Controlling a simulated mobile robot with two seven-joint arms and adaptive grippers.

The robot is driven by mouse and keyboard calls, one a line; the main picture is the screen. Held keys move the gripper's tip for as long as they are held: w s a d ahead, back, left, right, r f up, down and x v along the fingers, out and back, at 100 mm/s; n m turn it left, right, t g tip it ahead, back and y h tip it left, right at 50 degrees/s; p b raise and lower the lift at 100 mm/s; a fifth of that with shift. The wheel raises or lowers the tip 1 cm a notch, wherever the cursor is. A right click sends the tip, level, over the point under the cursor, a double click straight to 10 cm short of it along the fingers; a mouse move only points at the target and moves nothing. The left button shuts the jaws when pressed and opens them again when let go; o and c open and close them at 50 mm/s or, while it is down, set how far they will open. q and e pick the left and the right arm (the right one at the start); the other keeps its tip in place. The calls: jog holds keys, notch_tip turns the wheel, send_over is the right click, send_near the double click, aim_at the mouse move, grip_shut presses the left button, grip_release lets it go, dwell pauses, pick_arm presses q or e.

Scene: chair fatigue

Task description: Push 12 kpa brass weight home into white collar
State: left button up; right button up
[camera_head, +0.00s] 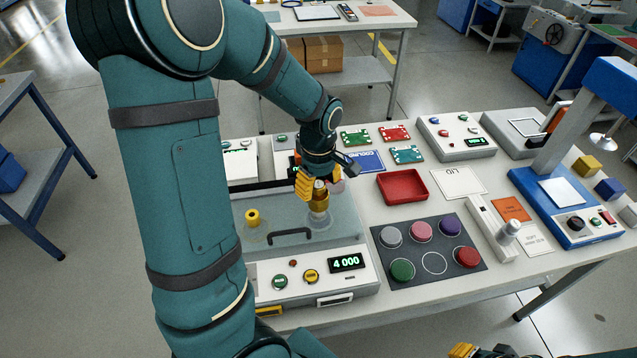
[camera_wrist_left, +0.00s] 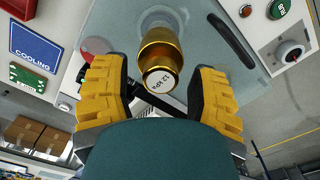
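The brass weight (camera_head: 319,201) stands upright over the clear lid of the test machine, at the pale collar (camera_head: 318,218). In the left wrist view the weight (camera_wrist_left: 160,52) shows its white top marked 12 kPa, with the pale collar (camera_wrist_left: 163,17) around its far end. How deep it sits in the collar I cannot tell. My left gripper (camera_head: 312,186) is at the weight's upper part. In the left wrist view its yellow fingers (camera_wrist_left: 158,84) stand apart on either side of the weight, with gaps visible. My right gripper (camera_head: 465,350) barely shows at the bottom edge.
The machine's display (camera_head: 346,262) reads 4 000. A dark mat (camera_head: 385,262) with coloured discs and a red tray (camera_head: 403,187) lie to the right.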

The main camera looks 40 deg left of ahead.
pick_arm(q)
notch_tip(320, 180, up, 12)
dwell(0.8)
dwell(0.4)
